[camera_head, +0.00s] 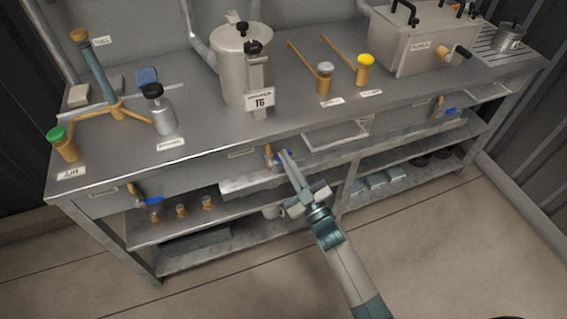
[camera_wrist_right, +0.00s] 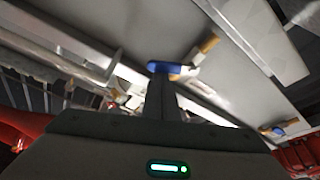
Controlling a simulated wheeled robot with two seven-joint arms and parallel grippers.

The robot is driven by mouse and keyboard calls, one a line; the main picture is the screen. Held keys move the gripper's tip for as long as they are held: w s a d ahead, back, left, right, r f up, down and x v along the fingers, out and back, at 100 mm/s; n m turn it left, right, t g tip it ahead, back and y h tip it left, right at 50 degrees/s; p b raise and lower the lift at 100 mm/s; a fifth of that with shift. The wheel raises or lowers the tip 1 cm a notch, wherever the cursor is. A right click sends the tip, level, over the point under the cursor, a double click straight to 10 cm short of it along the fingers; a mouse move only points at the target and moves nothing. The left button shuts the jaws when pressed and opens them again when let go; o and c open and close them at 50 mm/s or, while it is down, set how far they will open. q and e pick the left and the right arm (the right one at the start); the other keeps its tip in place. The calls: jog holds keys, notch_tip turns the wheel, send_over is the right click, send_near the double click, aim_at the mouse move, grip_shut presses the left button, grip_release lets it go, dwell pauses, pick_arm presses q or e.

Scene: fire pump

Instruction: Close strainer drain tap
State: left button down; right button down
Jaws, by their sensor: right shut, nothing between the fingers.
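A small brass tap (camera_head: 268,154) with a blue handle sits under the table's front edge, below the grey strainer-like vessel (camera_head: 240,65) labelled T6. My right gripper (camera_head: 284,156) reaches up from the lower right, and its fingertips are at the blue handle. In the right wrist view the shut fingers (camera_wrist_right: 160,97) point at the blue handle (camera_wrist_right: 165,67), with the brass body (camera_wrist_right: 207,44) just beyond. The fingertips partly cover the handle, so I cannot tell whether they touch it. My left gripper is not in view.
Other blue-handled brass taps hang at the left (camera_head: 150,200) and right (camera_head: 448,112) of the table front. A shelf (camera_head: 235,230) below holds small brass parts. An open tray (camera_head: 335,135) is right of my gripper. The floor in front is clear.

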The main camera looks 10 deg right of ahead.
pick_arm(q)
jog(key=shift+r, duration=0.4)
pick_arm(e)
jog(key=m, duration=0.1)
jog(key=m+h, duration=0.1)
jog(key=m, duration=0.1)
jog(key=shift+w+d+f+t, duration=0.1)
jog(key=shift+d+f+t, duration=0.2)
jog(key=shift+f+t, duration=0.1)
jog(key=shift+r, duration=0.1)
